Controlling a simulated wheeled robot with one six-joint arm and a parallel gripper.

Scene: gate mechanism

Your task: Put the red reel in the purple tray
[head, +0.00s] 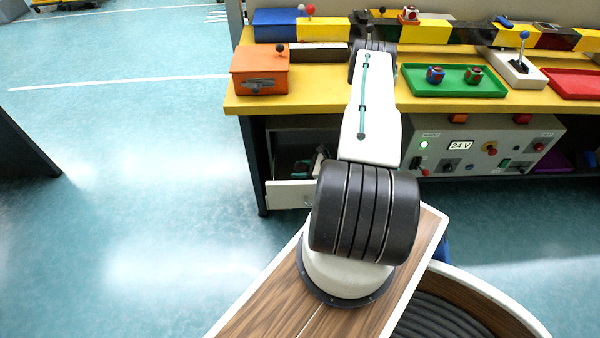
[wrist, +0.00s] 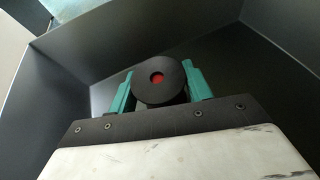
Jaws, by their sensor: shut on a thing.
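In the wrist view my gripper (wrist: 158,92) has its teal fingers shut on a round black disc with a red centre (wrist: 157,78). The disc faces the camera and hides what lies behind it, so I cannot tell for sure whether it is the red reel. Dark grey walls surround the gripper there. In the head view my arm covers part of the bench, and I cannot make out the gripper clearly. The purple tray (head: 553,161) is partly visible on the lower shelf at the right. It does not show in the wrist view.
The yellow bench (head: 420,103) carries an orange box (head: 260,71), a green tray (head: 454,92) with two small coloured pieces, a joystick (head: 523,50) and a red tray (head: 575,83). Below are an open drawer (head: 289,195) and a control panel (head: 480,147). The left floor is clear.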

